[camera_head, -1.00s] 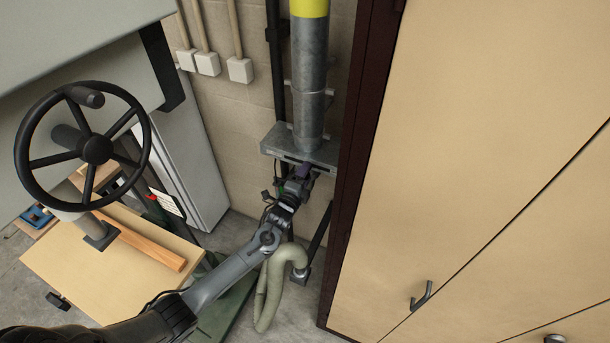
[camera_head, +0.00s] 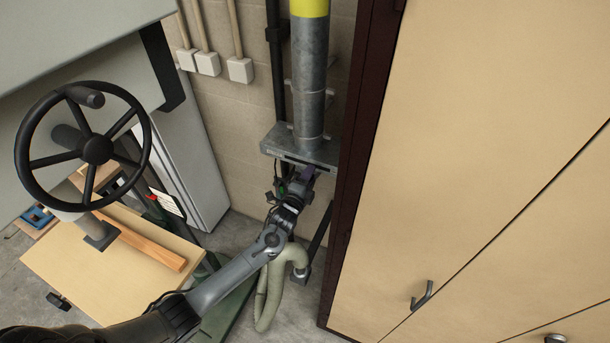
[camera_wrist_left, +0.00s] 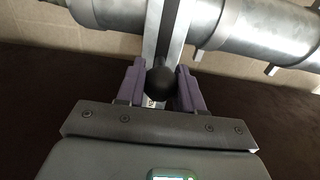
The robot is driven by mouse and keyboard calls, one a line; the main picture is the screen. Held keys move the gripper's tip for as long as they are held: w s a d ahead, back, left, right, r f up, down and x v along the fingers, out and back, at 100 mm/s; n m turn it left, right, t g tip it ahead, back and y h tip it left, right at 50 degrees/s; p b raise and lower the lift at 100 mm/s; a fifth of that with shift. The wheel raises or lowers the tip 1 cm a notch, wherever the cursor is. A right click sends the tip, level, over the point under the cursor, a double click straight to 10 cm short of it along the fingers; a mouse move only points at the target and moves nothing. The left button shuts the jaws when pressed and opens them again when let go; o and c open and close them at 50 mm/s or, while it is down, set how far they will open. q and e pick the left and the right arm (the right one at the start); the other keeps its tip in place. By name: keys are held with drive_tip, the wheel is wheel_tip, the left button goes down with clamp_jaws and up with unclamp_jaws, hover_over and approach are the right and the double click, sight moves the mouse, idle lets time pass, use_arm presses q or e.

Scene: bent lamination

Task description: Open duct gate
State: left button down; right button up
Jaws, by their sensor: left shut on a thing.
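The duct gate (camera_head: 274,139) is a grey metal slide housing on the vertical galvanised duct (camera_head: 309,85) against the wall. In the left wrist view the gate (camera_wrist_left: 172,28) crosses the duct (camera_wrist_left: 255,27), and a round black knob (camera_wrist_left: 161,82) sits at its near end. My left gripper (camera_head: 306,172) is at the front of the gate, just below it in the head view. In the wrist view its purple fingers (camera_wrist_left: 161,86) stand on both sides of the knob, shut on it. Finger contact is partly hidden. My right gripper is not in view.
A tan cabinet (camera_head: 450,130) with a dark edge stands close on the right. A flexible hose (camera_head: 266,292) hangs below my left arm. A machine with a black handwheel (camera_head: 97,149) and a wooden table (camera_head: 110,280) are on the left.

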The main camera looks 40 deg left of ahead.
use_arm(q)
drive_tip(key=shift+w+d, duration=0.15)
drive_tip(key=shift+d, duration=0.45)
drive_tip(key=shift+w+d, duration=0.15)
drive_tip(key=shift+d, duration=0.45)
drive_tip(key=c, duration=0.8)
unclamp_jaws()
drive_tip(key=shift+s, duration=0.2)
drive_tip(key=v, duration=1)
drive_tip(key=shift+s+b, duration=0.25)
drive_tip(key=shift+b, duration=0.1)
